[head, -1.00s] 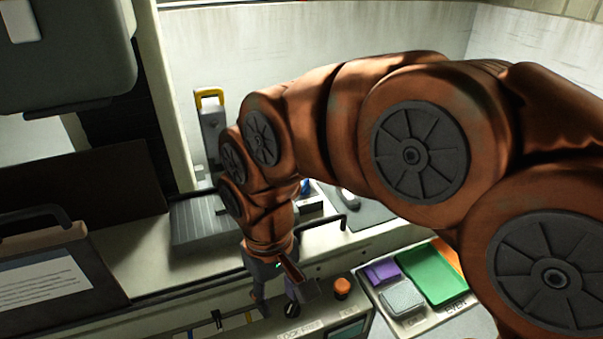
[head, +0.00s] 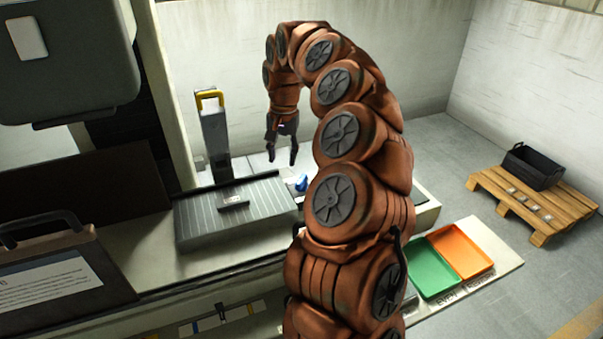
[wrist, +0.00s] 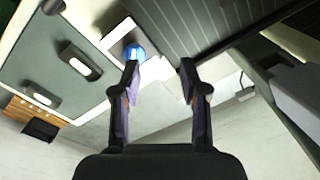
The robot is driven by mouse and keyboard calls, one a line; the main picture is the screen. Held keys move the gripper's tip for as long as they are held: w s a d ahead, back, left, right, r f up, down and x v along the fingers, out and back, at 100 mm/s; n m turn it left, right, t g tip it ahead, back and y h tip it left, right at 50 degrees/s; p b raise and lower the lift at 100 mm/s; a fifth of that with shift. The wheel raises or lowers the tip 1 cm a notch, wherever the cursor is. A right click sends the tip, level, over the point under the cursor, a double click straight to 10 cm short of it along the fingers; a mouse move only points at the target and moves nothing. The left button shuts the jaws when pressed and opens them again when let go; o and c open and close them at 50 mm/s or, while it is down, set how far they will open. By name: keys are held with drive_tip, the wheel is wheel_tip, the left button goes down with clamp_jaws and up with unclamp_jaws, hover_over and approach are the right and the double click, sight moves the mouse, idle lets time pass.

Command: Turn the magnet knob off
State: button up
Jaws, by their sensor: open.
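The grey ribbed magnetic chuck (head: 200,222) lies on the bench in the head view. A small dark piece with a light face (head: 233,202) sits on its top. The chuck's ribbed face also shows at the top of the wrist view (wrist: 225,25). My gripper (head: 282,158) is open and empty, pointing down above the back right of the chuck. In the wrist view its fingers (wrist: 159,66) are apart with nothing between them. A round blue thing (wrist: 135,51) shows just beyond the left fingertip.
A grey post with a yellow top (head: 213,135) stands behind the chuck. Dark pieces (wrist: 80,64) lie on a grey-green mat left in the wrist view. Green (head: 431,270) and orange (head: 460,252) trays sit right of my arm. A pallet (head: 545,225) bears a black crate (head: 533,167).

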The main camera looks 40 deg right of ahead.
sight(301, 179)
drive_tip(key=d+m, duration=0.1)
drive_tip(key=d, duration=0.1)
drive_tip(key=d+f, duration=0.1)
drive_tip(key=d, duration=0.1)
drive_tip(key=d+f+m, duration=0.1)
drive_tip(key=d, duration=0.1)
drive_tip(key=shift+s+f+m, duration=0.15)
drive_tip(key=shift+m, duration=0.15)
drive_tip(key=shift+f+p, duration=1.55)
drive_tip(key=shift+f, duration=2.3)
clamp_jaws()
